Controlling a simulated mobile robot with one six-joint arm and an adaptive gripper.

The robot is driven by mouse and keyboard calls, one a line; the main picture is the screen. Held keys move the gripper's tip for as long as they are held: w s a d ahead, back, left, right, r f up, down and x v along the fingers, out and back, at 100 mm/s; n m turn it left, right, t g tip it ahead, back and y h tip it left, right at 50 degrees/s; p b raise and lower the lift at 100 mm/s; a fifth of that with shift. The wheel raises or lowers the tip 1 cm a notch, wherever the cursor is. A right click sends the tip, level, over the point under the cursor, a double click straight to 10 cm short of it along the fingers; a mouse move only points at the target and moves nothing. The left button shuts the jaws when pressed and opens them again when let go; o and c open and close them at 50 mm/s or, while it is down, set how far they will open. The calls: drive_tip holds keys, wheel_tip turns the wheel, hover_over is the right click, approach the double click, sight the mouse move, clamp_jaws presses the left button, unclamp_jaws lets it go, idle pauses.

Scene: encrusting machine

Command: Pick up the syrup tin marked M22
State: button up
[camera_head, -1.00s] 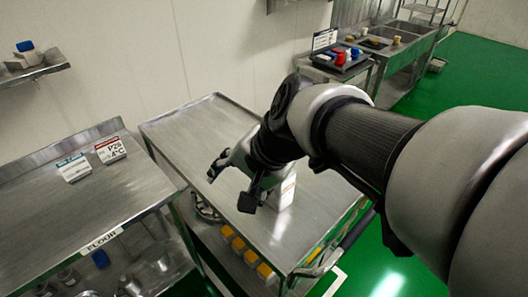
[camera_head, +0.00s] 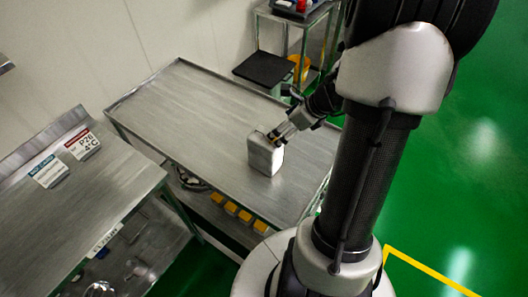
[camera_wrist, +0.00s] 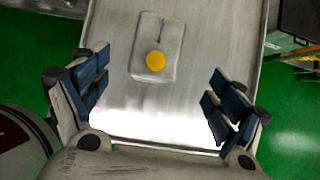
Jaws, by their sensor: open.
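The syrup tin (camera_head: 262,157) is a pale grey, box-shaped can standing upright on the steel cart top (camera_head: 190,110). No M22 mark is legible. In the wrist view, the tin (camera_wrist: 143,30) shows from above, with a round yellow cap and a thin dark handle. My gripper (camera_head: 277,135) is by the tin's upper right edge in the head view. In the wrist view, my gripper (camera_wrist: 158,92) has its blue-padded fingers spread wide and empty. The tin lies ahead of them, left of centre, with no finger closed on it.
A steel table (camera_head: 105,190) with two small signs (camera_head: 83,145) stands at the left. Several yellow-topped items (camera_head: 231,208) sit on the cart's lower shelf. A black stool-like seat (camera_head: 264,68) stands behind the cart. The cart top around the tin is bare.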

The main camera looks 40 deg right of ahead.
sight(265, 151)
drive_tip(key=b+x, duration=0.1)
drive_tip(key=x, duration=0.5)
drive_tip(key=shift+b, duration=0.35)
drive_tip(key=b+x, duration=0.2)
drive_tip(key=x, duration=0.3)
drive_tip(key=shift+a+f, duration=0.1)
drive_tip(key=shift+a, duration=0.1)
clamp_jaws()
drive_tip(key=shift+r, duration=0.2)
